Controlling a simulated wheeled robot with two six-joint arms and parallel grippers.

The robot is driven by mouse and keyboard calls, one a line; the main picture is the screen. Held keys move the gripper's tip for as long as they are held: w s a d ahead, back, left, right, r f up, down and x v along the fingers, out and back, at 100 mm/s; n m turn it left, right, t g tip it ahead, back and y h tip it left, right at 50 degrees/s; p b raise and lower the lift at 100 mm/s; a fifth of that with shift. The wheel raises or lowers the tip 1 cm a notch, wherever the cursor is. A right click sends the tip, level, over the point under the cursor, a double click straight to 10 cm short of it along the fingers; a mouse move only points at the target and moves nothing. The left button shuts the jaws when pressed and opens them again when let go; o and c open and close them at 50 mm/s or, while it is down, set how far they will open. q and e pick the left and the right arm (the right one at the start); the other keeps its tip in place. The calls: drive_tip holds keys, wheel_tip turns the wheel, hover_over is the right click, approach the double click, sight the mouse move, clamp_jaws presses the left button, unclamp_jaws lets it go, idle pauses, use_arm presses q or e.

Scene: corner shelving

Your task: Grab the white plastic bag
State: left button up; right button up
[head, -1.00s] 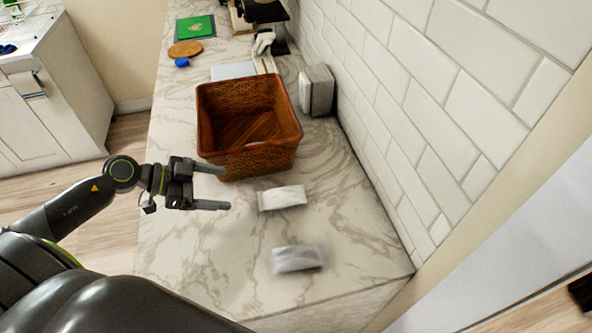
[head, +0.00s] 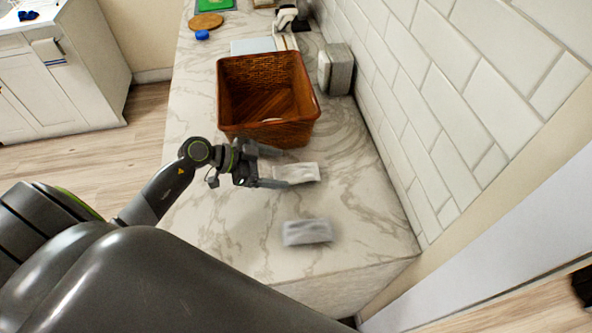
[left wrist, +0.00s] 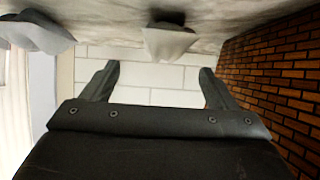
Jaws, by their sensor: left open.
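A white plastic bag (head: 300,172), a small flat packet, lies on the marble counter just in front of the basket. It also shows in the left wrist view (left wrist: 168,42), at top centre. A second, greyer bag (head: 307,232) lies nearer the counter's front end and shows at the upper left of the left wrist view (left wrist: 38,35). My left gripper (head: 284,168) is open and empty. In the head view its fingertips overlap the white bag's left end; I cannot tell whether they touch. My right gripper is not in view.
A brown wicker basket (head: 232,112) stands just behind the white bag and close to my left gripper. A tiled wall (head: 440,110) bounds the counter (head: 365,215) on the right. A grey box (head: 336,70) stands against it. The counter right of the bags is clear.

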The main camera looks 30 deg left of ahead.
sight(288, 170)
use_arm(q)
drive_tip(key=shift+a+f+p+x, duration=0.15)
drive_tip(key=shift+p+x, duration=0.2)
drive_tip(key=shift+x, duration=1.35)
drive_tip(key=shift+a+f+p+x, duration=0.15)
drive_tip(key=shift+p+x, duration=0.2)
drive_tip(key=shift+x, duration=1.35)
drive_tip(key=shift+c, duration=0.2)
drive_tip(key=c, duration=1)
